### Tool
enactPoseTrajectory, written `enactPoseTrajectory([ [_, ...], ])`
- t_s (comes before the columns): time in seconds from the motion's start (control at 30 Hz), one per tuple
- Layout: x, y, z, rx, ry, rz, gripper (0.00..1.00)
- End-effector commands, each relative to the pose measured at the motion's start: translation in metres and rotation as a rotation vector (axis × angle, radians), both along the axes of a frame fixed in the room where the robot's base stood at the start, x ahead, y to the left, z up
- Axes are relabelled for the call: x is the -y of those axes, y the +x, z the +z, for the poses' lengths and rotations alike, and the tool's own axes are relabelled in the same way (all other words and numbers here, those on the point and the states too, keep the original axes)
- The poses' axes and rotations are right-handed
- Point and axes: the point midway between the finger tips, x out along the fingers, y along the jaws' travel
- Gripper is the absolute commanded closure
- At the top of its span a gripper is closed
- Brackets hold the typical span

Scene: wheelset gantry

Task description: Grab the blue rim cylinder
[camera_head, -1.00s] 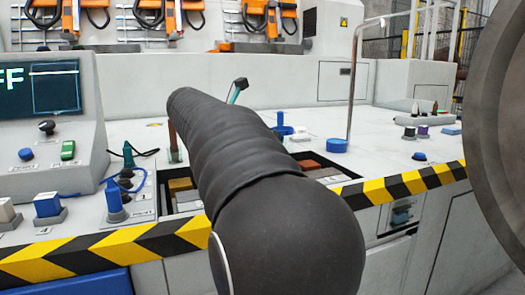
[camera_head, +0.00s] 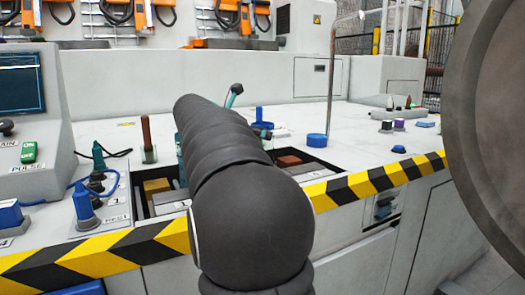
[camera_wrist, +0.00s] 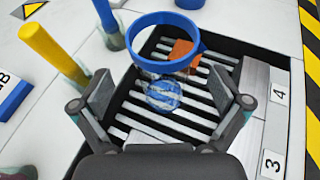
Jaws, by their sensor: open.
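A clear cylinder with a blue rim (camera_wrist: 163,93) stands upright in the wrist view, its blue lower end over the black slotted tray (camera_wrist: 122,112). The wide blue ring at its top lies farther up the picture. My gripper (camera_wrist: 160,80) is open, with one finger on each side of the cylinder's lower part in that view. I see no clear contact. In the head view my arm hides most of the gripper and the middle of the tray.
A yellow peg (camera_wrist: 52,53) and a blue peg (camera_wrist: 104,18) stand left of the tray in the wrist view. An orange block (camera_wrist: 182,55) lies in the tray. A thin metal post (camera_head: 331,80) rises behind it, and a large dark wheel (camera_head: 485,130) fills the right.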

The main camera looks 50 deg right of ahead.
Motion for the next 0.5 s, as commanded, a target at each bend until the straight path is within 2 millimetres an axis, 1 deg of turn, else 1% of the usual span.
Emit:
enactPoseTrajectory([
  [0.1,0.014,-0.001,-0.008,-0.001,0.001,-0.004,0.01],
  [0.3,0.040,0.001,-0.017,-0.001,0.000,-0.004,0.01],
  [0.4,0.044,0.001,-0.018,-0.001,0.000,-0.002,0.01],
  [0.5,0.044,0.002,-0.017,0.000,0.000,-0.001,0.01],
])
